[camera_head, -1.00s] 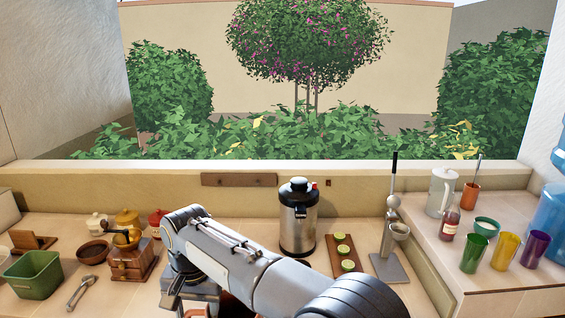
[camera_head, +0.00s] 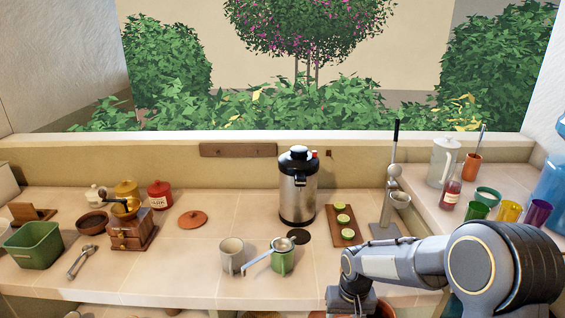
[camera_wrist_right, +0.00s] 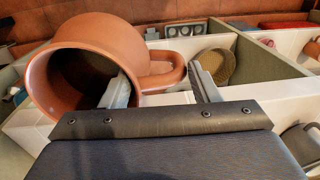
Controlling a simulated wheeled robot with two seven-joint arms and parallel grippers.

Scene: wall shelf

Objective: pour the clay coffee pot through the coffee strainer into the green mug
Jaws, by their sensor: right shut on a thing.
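The green mug (camera_head: 283,263) stands on the counter in the head view. The metal strainer (camera_head: 284,244) rests over its mouth, its handle pointing lower left across toward a cream mug. My right gripper (camera_head: 350,303) is low at the counter's front edge, right of the green mug. In the right wrist view my right gripper (camera_wrist_right: 160,90) is shut on the handle of the clay coffee pot (camera_wrist_right: 105,35). The pot's open mouth faces the wrist camera, its inside dark. In the head view the pot is mostly hidden behind my gripper. My left gripper is not in view.
The cream mug (camera_head: 231,256) stands just left of the green mug. A terracotta lid (camera_head: 193,219), a grinder (camera_head: 130,228) and a green bin (camera_head: 35,246) are farther left. A steel dispenser (camera_head: 298,190) and lime board (camera_head: 341,226) stand behind. Open compartments (camera_wrist_right: 230,65) lie below.

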